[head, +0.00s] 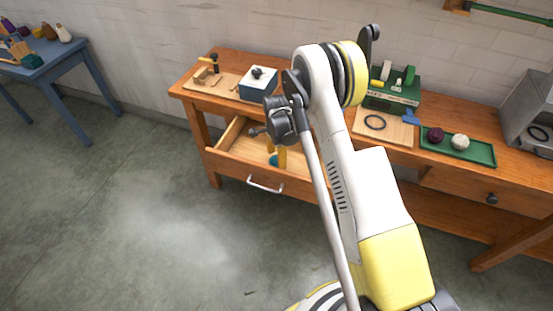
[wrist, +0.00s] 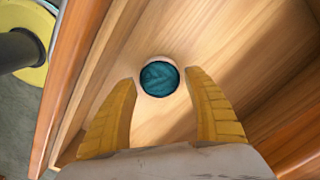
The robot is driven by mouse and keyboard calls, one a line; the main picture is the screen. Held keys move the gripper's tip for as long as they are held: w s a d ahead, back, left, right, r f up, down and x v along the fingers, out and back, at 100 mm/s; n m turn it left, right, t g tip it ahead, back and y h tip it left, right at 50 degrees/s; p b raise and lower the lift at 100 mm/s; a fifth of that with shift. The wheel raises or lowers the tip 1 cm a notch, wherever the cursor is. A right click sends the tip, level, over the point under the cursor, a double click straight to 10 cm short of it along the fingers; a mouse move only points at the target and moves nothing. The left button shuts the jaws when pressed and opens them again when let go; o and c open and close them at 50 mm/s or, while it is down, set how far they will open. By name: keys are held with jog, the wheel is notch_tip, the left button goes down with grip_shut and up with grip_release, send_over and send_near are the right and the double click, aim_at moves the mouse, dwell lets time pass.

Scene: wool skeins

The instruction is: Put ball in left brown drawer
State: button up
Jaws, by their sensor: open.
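The left brown drawer (head: 235,143) is pulled open below the workbench top, and its wooden inside fills much of the wrist view (wrist: 215,35). A teal ball (wrist: 160,77) with a pale edge appears to lie on the drawer floor; it also shows in the head view (head: 273,160), partly hidden by a yellow finger. My gripper (wrist: 162,75) points down into the drawer with its yellow fingers apart. The ball shows between the fingertips in the wrist view, with a gap on each side. I see no contact.
The drawer walls stand close around my gripper. On the bench are a white-and-blue box (head: 258,86), a green rack (head: 392,88), a board with a black ring (head: 375,122), and a green tray (head: 470,153) with a dark and a pale ball. The right drawer (head: 455,185) is shut.

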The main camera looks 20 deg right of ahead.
jog(key=s+r+n+t+p, duration=0.1)
jog(key=s+r+n+p, duration=0.1)
jog(key=r, duration=1)
jog(key=s+r+n+t+p, duration=0.1)
jog(key=r+n, duration=0.1)
jog(key=r, duration=1)
jog(key=s+r+n+t, duration=0.1)
jog(key=s+r+n, duration=0.3)
jog(key=s+r, duration=0.55)
jog(key=s+r+n+t, duration=0.2)
jog(key=s+r+n, duration=0.1)
jog(key=s, duration=0.5)
jog(key=s+r+n+t, duration=0.2)
jog(key=s+n, duration=0.3)
jog(key=s, duration=0.4)
jog(key=shift+d+r, duration=0.15)
jog(key=shift+r, duration=0.45)
